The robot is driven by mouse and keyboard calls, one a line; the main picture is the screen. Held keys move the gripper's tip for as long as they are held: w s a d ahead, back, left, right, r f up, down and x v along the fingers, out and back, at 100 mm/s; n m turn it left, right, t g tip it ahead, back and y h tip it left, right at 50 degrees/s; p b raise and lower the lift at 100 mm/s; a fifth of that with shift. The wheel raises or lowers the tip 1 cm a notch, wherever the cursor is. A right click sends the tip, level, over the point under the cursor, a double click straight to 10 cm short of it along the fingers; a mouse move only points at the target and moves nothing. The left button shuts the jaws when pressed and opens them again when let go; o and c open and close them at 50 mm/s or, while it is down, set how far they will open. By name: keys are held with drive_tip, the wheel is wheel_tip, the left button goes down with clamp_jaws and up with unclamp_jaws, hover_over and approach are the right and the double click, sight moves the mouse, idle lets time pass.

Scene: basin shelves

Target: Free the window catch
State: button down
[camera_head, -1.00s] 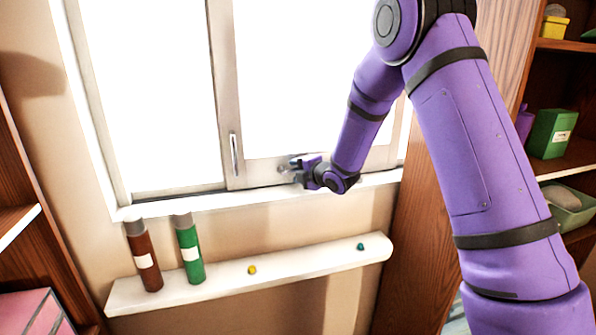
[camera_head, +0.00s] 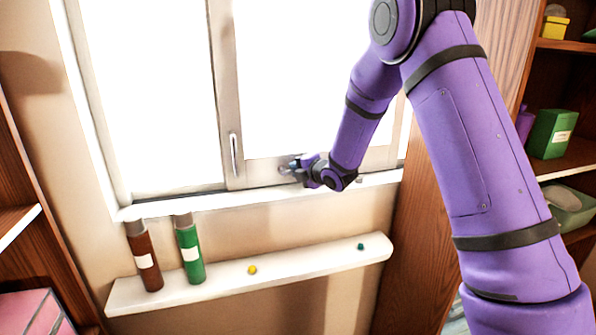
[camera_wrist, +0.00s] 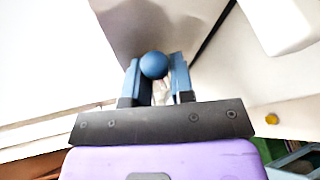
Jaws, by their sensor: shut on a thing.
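The window (camera_head: 232,95) has a pale sliding frame with a vertical handle (camera_head: 235,155). Its catch shows in the wrist view as a round blue knob (camera_wrist: 153,65) on a thin pale stem, in front of the window frame. My gripper (camera_head: 292,168) is at the lower rail of the right pane. In the wrist view the two blue fingers of my gripper (camera_wrist: 157,82) stand on either side of the knob and its stem, shut on the catch. In the head view the catch is small and mostly hidden by my gripper.
A white ledge (camera_head: 320,259) below the window carries a brown bottle (camera_head: 143,257), a green bottle (camera_head: 189,250), a yellow knob (camera_head: 252,270) and a teal knob (camera_head: 361,247). Wooden shelves flank the window on both sides, with a green box (camera_head: 552,134) on the right.

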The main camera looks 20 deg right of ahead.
drive_tip(key=n+h, duration=0.1)
drive_tip(key=a+r+n, duration=0.1)
drive_tip(key=shift+r+n+g+h, duration=0.25)
drive_tip(key=shift+n+g+h, duration=0.15)
drive_tip(key=shift+a+r+n+h, duration=0.25)
drive_tip(key=shift+n+h, duration=0.3)
drive_tip(key=shift+n, duration=0.05)
drive_tip(key=shift+a+r+n+h, duration=0.25)
drive_tip(key=shift+n+h, duration=0.3)
drive_tip(key=shift+n, duration=0.05)
drive_tip(key=shift+a+r+n+h, duration=0.3)
drive_tip(key=shift+a+n+h, duration=0.35)
drive_tip(key=shift+n+h, duration=0.4)
drive_tip(key=shift+a+r+n+h, duration=0.15)
drive_tip(key=shift+a+n+h, duration=0.45)
drive_tip(key=shift+n+h, duration=0.45)
drive_tip(key=c, duration=1)
unclamp_jaws()
